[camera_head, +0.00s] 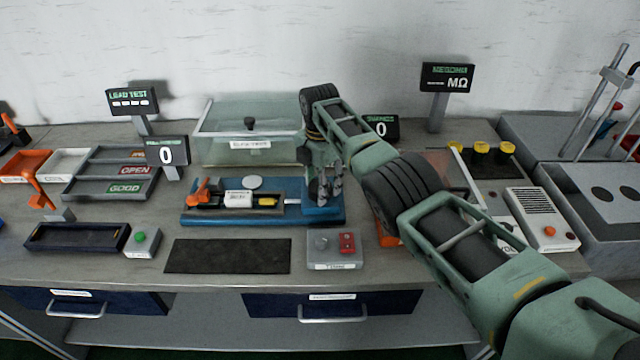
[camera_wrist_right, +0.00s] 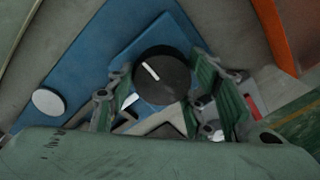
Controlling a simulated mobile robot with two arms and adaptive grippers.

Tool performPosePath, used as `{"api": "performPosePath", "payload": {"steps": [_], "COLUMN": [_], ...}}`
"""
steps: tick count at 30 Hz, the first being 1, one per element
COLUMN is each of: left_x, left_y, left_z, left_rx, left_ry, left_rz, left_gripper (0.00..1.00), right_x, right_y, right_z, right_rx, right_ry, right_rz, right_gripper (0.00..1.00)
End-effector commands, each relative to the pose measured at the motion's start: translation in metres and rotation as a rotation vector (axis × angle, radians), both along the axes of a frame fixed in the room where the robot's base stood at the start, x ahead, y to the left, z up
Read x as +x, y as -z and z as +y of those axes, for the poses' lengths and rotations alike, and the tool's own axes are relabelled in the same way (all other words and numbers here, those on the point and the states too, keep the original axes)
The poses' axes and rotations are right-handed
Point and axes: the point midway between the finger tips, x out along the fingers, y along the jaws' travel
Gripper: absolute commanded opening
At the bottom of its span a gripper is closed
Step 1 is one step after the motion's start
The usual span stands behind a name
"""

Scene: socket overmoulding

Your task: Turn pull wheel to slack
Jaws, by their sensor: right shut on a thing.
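The pull wheel is a round black knob (camera_wrist_right: 163,76) with a white mark, on the right end of the blue fixture (camera_head: 222,216). In the right wrist view its white mark points up and to the left. My right gripper (camera_head: 322,194) comes down over the fixture's right end, and in the right wrist view its green fingers (camera_wrist_right: 178,92) stand on both sides of the knob, shut on it. In the head view the knob is hidden by the gripper. My left gripper is not in view.
The fixture carries an orange lever (camera_head: 199,192), a white labelled block (camera_head: 238,199) and a yellow piece (camera_head: 267,202). A grey box with a red switch plate (camera_head: 347,243) stands in front. A clear tank (camera_head: 247,125) stands behind. A black mat (camera_head: 228,256) lies bare in front.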

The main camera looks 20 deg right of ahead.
Motion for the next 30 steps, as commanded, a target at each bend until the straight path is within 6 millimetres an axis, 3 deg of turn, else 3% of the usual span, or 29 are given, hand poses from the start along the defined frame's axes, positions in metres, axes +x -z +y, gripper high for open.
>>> {"api": "performPosePath", "payload": {"steps": [19,20,25,30], "left_x": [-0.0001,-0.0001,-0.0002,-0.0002], "left_y": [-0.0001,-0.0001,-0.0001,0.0], "left_z": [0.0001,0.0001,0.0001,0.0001], "left_rx": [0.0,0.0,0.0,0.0], "left_ry": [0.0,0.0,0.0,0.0], "left_rz": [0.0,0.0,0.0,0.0], "left_gripper": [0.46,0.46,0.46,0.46], "right_x": [0.0043,0.0042,0.0033,0.002], "right_y": [-0.0044,-0.0045,-0.0036,-0.0021], "right_z": [0.0013,0.0014,0.0011,0.0008], "right_rx": [0.001,0.001,0.001,0.001], "right_ry": [-0.053,-0.053,-0.051,-0.049], "right_rz": [-0.016,-0.016,-0.012,-0.008], "right_gripper": [0.21,0.5,0.64,0.64]}}
